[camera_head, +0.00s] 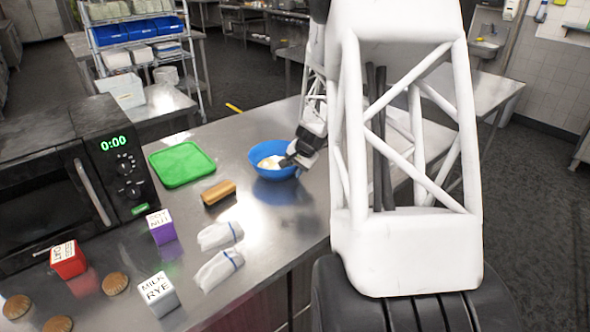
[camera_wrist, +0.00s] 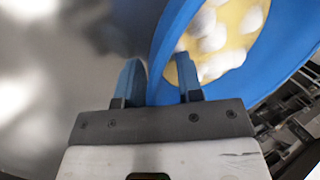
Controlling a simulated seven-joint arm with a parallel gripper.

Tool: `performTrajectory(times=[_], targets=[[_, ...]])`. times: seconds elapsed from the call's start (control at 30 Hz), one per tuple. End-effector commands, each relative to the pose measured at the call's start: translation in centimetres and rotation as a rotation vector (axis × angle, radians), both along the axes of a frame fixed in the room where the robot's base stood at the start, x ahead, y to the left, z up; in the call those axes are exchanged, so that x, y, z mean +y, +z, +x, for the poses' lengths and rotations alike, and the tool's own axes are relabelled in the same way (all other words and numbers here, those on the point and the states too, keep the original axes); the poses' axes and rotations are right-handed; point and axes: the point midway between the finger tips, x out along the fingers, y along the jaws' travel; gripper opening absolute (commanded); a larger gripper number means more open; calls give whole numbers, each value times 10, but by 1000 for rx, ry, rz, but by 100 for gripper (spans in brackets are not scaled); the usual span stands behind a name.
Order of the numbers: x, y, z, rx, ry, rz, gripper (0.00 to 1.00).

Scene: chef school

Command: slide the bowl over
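The blue bowl (camera_head: 259,169) stands on the steel counter, right of the green board, with pale, rounded contents. In the wrist view the bowl (camera_wrist: 172,45) fills the upper right, with several white lumps on a yellowish base inside. My gripper (camera_head: 290,160) is at the bowl's right side in the head view. In the wrist view my gripper (camera_wrist: 157,75) has its two fingers apart, straddling the bowl's rim, one outside and one inside. A gap shows between the fingers; firm contact with the wall is not visible.
The steel counter (camera_head: 262,222) is clear just in front of the bowl. A brown-topped brush or block (camera_head: 218,192), green board (camera_head: 181,164), white cloth-like items (camera_head: 219,270), labelled boxes (camera_head: 158,294) and a microwave (camera_head: 75,185) lie to the left.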

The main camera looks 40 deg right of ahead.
Motion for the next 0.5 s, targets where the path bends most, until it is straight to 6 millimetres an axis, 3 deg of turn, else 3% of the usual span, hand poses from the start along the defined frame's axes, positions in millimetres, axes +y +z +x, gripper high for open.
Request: performTrajectory(times=[0.27, 0.5], targets=[[-1, 7, -2, 0, 0, -1, 34], [-5, 31, -11, -3, -1, -1, 34]])
